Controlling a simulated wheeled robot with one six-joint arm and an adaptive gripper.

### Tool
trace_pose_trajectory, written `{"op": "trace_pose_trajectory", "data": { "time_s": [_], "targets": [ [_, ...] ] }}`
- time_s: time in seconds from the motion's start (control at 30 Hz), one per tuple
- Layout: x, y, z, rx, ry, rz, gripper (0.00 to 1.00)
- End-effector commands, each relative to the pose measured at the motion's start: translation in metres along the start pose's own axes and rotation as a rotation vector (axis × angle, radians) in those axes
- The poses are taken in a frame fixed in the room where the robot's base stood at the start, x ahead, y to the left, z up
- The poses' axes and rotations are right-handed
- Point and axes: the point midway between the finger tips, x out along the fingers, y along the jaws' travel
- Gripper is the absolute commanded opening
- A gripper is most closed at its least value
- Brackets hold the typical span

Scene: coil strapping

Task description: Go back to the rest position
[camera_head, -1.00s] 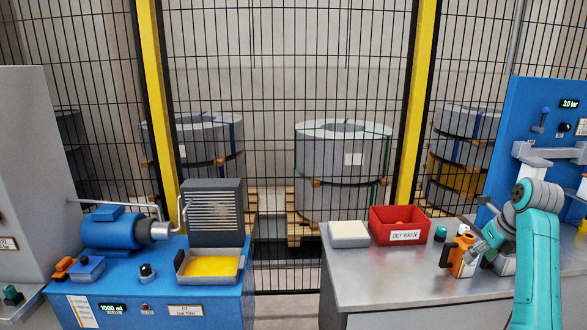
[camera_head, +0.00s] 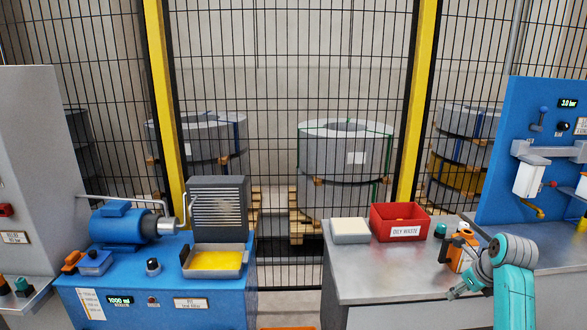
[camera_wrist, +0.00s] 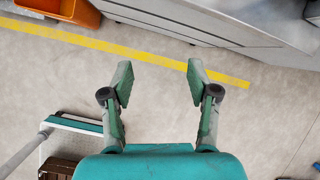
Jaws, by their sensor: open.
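My gripper (camera_head: 454,293) is low in front of the right bench's front edge in the head view, with the teal arm at the lower right. The wrist view shows the gripper (camera_wrist: 160,80) with its two green fingers wide apart and nothing between them. Bare floor (camera_wrist: 158,125) lies below it. An orange and dark device (camera_head: 461,252) stands on the right bench, behind the gripper and apart from it.
The grey right bench (camera_head: 385,270) carries a red oily-waste bin (camera_head: 400,222) and a pale box (camera_head: 350,231). A blue panel (camera_head: 530,130) stands at its right. A blue pump unit (camera_head: 180,300) is at left. In the wrist view, an orange bin (camera_wrist: 75,12) sits near the bench side.

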Motion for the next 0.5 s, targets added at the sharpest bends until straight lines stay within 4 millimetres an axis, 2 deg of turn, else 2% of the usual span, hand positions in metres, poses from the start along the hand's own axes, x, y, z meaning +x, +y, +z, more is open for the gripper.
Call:
{"op": "trace_pose_trajectory", "data": {
  "time_s": [0.03, 0.2, 0.4, 0.5],
  "targets": [
    [0.015, 0.012, -0.009, -0.037, -0.005, -0.003, 0.6],
    [0.065, 0.053, -0.041, -0.214, -0.042, -0.043, 0.6],
    [0.109, 0.107, -0.083, -0.439, -0.082, -0.104, 0.6],
    [0.125, 0.135, -0.106, -0.552, -0.097, -0.139, 0.6]
  ]
}}
